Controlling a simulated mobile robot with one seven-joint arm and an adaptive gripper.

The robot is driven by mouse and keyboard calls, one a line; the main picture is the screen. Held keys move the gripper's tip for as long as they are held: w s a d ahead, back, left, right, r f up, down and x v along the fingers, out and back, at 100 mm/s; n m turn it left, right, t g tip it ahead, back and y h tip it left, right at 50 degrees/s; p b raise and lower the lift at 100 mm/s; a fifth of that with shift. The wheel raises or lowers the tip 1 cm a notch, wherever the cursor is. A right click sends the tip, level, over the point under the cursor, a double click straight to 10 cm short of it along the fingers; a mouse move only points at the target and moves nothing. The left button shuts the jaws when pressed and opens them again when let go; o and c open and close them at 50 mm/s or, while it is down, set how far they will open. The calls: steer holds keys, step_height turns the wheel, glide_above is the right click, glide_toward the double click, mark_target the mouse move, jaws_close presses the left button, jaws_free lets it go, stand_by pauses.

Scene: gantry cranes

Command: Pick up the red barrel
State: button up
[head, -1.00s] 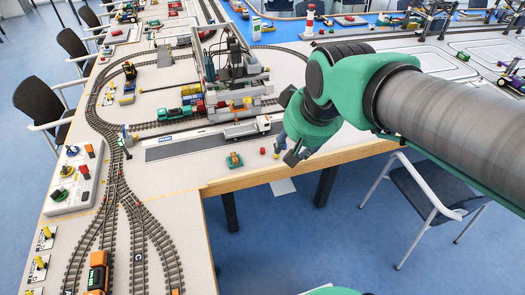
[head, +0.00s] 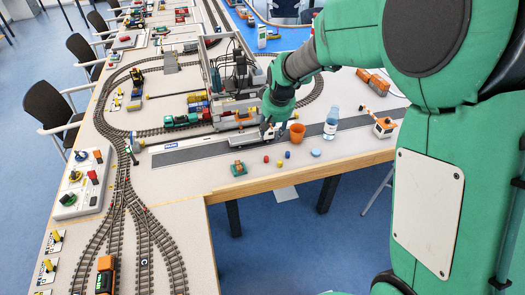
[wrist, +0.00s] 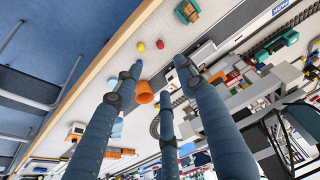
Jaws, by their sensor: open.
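The red barrel (head: 266,159) is a tiny object standing on the pale table near its front edge. In the wrist view the red barrel (wrist: 160,44) shows beyond the fingertips, clear of them. A yellow barrel (head: 281,163) stands close beside it, to its right in the head view. My gripper (head: 270,128) is above the grey road strip, behind the barrel. In the wrist view my gripper (wrist: 160,82) has its fingers spread with nothing held between them.
An orange cup (head: 297,133) stands to the right of my gripper, with a bottle (head: 331,122) and a blue disc (head: 315,152) farther right. A teal crate (head: 238,168) lies left of the barrel. A grey gantry crane (head: 232,85) rises behind my gripper.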

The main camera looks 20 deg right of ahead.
steer(key=w+d+x, duration=0.1)
steer(key=x, duration=0.7)
steer(key=w+d+r+p+x, duration=0.1)
steer(key=w+x, duration=0.1)
steer(key=x, duration=0.7)
steer(key=shift+g+p, duration=0.3)
steer(key=shift+w+f, duration=0.1)
steer(key=b, duration=0.2)
glide_above(266, 158)
steer(key=s, duration=0.2)
steer(key=shift+s+f+x, duration=0.1)
steer(key=shift+s+x, duration=0.2)
steer(key=shift+x, duration=1)
steer(key=shift+s+f+x, duration=0.1)
steer(key=shift+s+x, duration=0.2)
steer(key=shift+x, duration=1.05)
steer(key=shift+s+f+x, duration=0.1)
steer(key=shift+s+x, duration=0.2)
steer(key=shift+x, duration=1)
steer(key=shift+d, duration=0.1)
steer(key=shift+b+x, duration=0.6)
steer(key=shift+x, duration=2)
steer(key=shift+w, duration=0.1)
steer(key=c, duration=0.9)
